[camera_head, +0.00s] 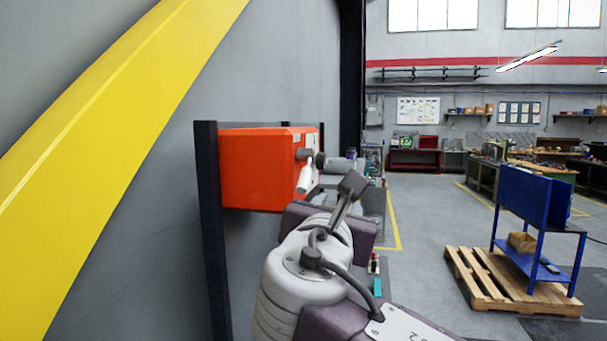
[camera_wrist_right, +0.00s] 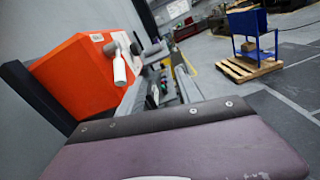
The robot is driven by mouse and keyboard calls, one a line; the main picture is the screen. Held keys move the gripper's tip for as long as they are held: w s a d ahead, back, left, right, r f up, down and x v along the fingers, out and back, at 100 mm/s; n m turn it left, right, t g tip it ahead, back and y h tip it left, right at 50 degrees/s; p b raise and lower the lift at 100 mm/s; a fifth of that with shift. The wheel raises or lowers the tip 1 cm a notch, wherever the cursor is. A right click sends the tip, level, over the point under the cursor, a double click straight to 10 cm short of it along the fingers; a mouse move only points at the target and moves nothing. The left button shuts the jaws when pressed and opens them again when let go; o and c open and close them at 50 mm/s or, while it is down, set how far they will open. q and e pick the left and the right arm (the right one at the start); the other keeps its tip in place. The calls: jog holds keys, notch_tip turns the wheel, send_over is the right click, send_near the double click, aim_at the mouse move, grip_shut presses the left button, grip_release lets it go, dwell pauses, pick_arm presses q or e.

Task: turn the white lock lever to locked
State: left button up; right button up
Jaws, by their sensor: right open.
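The white lock lever (camera_head: 304,180) is on the right-hand face of an orange actuator box (camera_head: 258,170). It hangs down from a grey pivot (camera_head: 304,154), slightly tilted. The lever also shows in the right wrist view (camera_wrist_right: 119,68), pointing down across the face of the box (camera_wrist_right: 78,78). My right gripper (camera_head: 328,215) is open, below and to the right of the lever in the head view, and appears apart from it. Its fingertips are mostly hidden by my wrist. In the right wrist view its purple body fills the foreground. My left gripper is not in view.
A grey cylinder (camera_head: 337,164) projects beside the lever. A dark post (camera_head: 210,230) stands left of the box, before the grey wall. A wooden pallet (camera_head: 510,284) with a blue stand (camera_head: 535,210) is on the floor to the right. Open floor lies between.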

aim_at(303, 184)
jog(key=s+a+r+n+y+p, duration=0.1)
jog(key=s+a+r+n+y, duration=0.15)
jog(key=a, duration=0.55)
jog(key=shift+m+t, duration=0.3)
jog(key=shift+m, duration=0.15)
jog(key=w+p, duration=0.1)
jog(key=w, duration=0.2)
jog(key=w+d+p, duration=0.1)
jog(key=w, duration=0.2)
jog(key=w+d+p, duration=0.1)
jog(key=w+p, duration=0.1)
jog(key=w, duration=0.1)
jog(key=shift+d+r, duration=0.1)
jog(key=shift+r, duration=0.05)
jog(key=shift+w+d, duration=0.2)
jog(key=shift+w, duration=0.05)
jog(key=shift+d, duration=0.35)
jog(key=shift+s+a, duration=0.1)
jog(key=shift+s, duration=0.1)
jog(key=c, duration=0.6)
jog(key=shift+a, duration=0.15)
grip_shut()
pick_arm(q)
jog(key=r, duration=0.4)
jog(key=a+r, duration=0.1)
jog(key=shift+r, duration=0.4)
pick_arm(e)
jog(key=shift+f, duration=0.2)
